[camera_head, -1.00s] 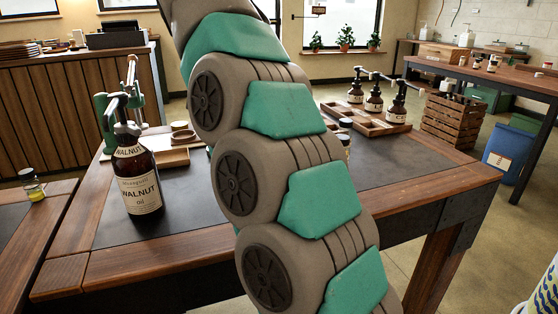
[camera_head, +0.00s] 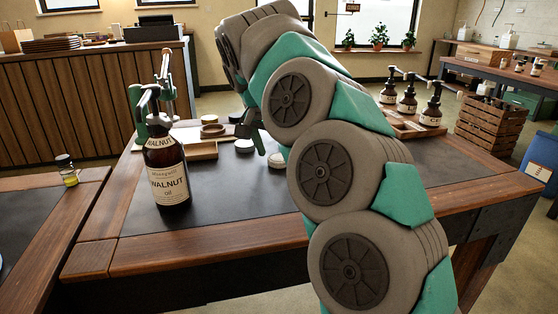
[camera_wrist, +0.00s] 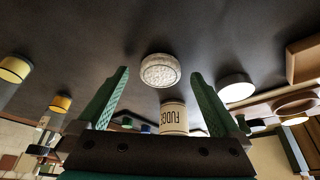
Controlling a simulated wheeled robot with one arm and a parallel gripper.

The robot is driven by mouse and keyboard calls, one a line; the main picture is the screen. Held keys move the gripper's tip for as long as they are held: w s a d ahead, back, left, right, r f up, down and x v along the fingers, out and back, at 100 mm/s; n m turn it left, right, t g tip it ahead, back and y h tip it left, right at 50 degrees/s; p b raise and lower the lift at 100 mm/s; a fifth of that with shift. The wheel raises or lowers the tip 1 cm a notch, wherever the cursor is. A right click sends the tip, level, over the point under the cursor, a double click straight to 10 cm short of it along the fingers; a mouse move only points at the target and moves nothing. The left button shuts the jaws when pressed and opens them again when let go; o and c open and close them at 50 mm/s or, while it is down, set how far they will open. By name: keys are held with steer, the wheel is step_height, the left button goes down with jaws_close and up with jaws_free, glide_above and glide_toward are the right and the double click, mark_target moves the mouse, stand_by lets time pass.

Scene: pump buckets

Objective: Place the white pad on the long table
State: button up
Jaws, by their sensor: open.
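A round white pad with a rough, textured top (camera_wrist: 160,70) lies on the dark mat. It appears to be the pale disc (camera_head: 277,160) just right of my gripper in the head view. My gripper (camera_wrist: 160,75) is open and empty, with green fingers on either side of the pad in the wrist view. The fingertips seem above the mat, apart from the pad. In the head view my gripper (camera_head: 257,138) is partly hidden behind my arm. The wooden table (camera_head: 215,235) under the mat spans the middle; I cannot tell whether it is the long table.
A smooth white disc (camera_wrist: 235,87) lies beside the pad. A tall walnut oil bottle (camera_head: 168,175) stands front left. A wooden tray (camera_head: 202,151) is behind it. Pump bottles (camera_head: 408,100) and a crate (camera_head: 490,125) are right.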

mark_target(277, 159)
steer(key=shift+w+f, duration=0.1)
steer(key=shift+f, duration=0.15)
steer(key=shift+c, duration=0.2)
steer(key=c, duration=1.5)
steer(key=shift+r, duration=0.1)
step_height(277, 159, up, 8)
steer(key=shift+f+p, duration=0.25)
steer(key=shift+p, duration=0.4)
steer(key=shift+r+p, duration=1.15)
